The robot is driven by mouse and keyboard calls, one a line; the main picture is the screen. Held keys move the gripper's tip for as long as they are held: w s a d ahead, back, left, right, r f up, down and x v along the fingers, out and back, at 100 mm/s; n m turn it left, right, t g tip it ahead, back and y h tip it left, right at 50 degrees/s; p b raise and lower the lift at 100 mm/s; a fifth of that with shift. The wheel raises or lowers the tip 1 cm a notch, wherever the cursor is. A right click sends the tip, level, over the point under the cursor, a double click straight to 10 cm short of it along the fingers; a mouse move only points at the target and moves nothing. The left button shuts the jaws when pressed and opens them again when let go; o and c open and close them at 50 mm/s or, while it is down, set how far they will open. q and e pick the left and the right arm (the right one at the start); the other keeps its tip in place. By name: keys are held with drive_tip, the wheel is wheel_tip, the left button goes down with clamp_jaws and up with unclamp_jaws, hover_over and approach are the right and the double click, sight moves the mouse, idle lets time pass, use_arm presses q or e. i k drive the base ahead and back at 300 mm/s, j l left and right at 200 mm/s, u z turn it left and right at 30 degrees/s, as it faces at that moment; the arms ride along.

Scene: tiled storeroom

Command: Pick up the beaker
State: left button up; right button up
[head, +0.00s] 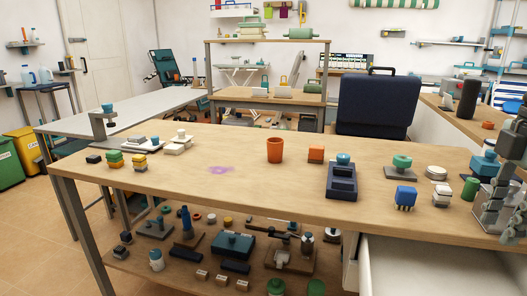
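An orange, cup-shaped beaker (275,150) stands upright on the wooden table (240,185), near the middle of its far side. Its top looks open, but I cannot see inside it. My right gripper (492,208) is grey and sits at the far right edge of the head view, partly cut off. It is well to the right of the beaker and apart from it. I cannot tell whether its fingers are open or shut. My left gripper is not in view.
A dark blue device (342,180), a blue block (405,197) and a green cylinder (470,189) lie toward my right gripper. A purple stain (220,170) marks the tabletop. The front-middle of the table is clear.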

sight(275, 146)
drive_tip(key=i+j+u, duration=0.15)
drive_tip(key=i+j, duration=0.2)
drive_tip(key=i, duration=0.15)
drive_tip(key=i+j+u, duration=0.15)
drive_tip(key=i, duration=0.35)
drive_tip(key=i+j+u, duration=0.1)
drive_tip(key=i+j, duration=0.25)
drive_tip(key=i, duration=0.15)
